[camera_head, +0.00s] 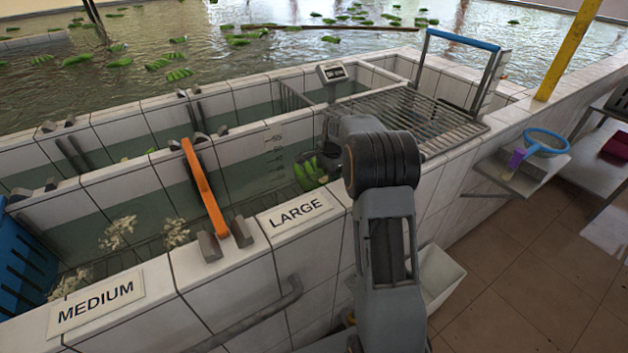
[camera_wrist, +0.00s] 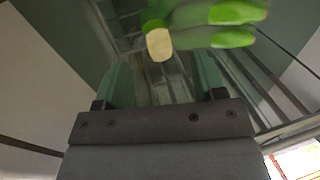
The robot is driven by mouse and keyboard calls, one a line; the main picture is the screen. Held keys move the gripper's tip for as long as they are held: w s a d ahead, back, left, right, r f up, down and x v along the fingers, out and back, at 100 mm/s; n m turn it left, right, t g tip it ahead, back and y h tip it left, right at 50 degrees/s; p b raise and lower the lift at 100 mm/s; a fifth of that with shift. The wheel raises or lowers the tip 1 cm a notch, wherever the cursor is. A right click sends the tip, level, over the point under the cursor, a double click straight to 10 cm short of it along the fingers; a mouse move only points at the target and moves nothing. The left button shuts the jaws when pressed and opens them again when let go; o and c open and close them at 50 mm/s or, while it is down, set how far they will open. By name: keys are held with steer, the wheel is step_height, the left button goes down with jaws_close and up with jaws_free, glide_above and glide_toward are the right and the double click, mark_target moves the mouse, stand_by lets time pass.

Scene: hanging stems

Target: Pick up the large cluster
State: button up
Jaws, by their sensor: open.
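The large cluster is a bunch of green bananas (camera_head: 312,172) low in the tank compartment behind the LARGE label (camera_head: 295,212). My arm hides part of it in the head view. In the wrist view the bananas (camera_wrist: 232,14) lie at the top, right of centre, with the pale cut crown (camera_wrist: 159,44) at their left end. My gripper (camera_wrist: 161,78) is open and empty, its two fingers pointing toward the crown. The bananas appear beyond the fingertips, and I see no contact. In the head view my arm hides the fingers.
White tiled walls border the compartment. A blue hoop (camera_head: 546,142) sits on a side shelf.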

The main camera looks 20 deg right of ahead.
mark_target(325, 180)
steer(key=shift+x, duration=2.15)
steer(key=shift+s+a, duration=0.15)
steer(key=shift+c, duration=0.3)
